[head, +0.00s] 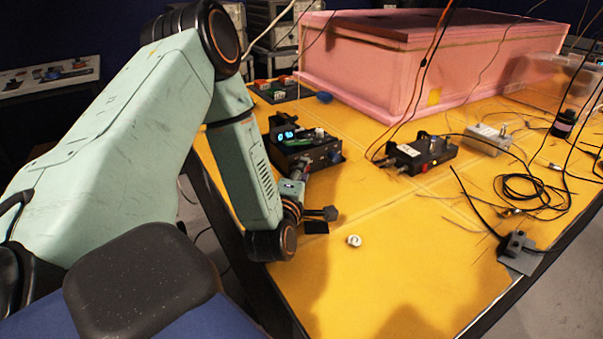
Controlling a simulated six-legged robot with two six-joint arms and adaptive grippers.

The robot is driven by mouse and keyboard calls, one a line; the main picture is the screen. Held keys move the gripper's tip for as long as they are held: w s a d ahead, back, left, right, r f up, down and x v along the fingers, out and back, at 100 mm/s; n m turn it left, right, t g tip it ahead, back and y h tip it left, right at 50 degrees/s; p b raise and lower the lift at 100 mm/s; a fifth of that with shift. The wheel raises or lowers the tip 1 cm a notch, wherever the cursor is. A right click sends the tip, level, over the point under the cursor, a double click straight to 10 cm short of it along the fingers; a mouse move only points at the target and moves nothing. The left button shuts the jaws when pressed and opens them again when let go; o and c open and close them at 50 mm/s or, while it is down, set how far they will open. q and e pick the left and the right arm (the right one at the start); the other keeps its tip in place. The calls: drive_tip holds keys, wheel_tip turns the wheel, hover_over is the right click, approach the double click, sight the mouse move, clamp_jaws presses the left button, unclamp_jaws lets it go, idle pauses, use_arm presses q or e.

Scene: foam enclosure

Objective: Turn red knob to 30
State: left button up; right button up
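A black box with a lit blue display (288,135) stands on the yellow table, left of the middle. A blue knob (335,157) shows on its right front. My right gripper does not show.
A pink foam enclosure (400,62) stands behind the boxes. A small white round piece (354,241) lies on the table in front. A grey-white box (487,139) and coiled black cable (530,188) are at the right. The front middle of the yellow table (400,265) is mostly clear.

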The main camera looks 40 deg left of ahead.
use_arm(q)
drive_tip(key=shift+w, duration=0.2)
drive_tip(key=shift+c, duration=1.4)
clamp_jaws()
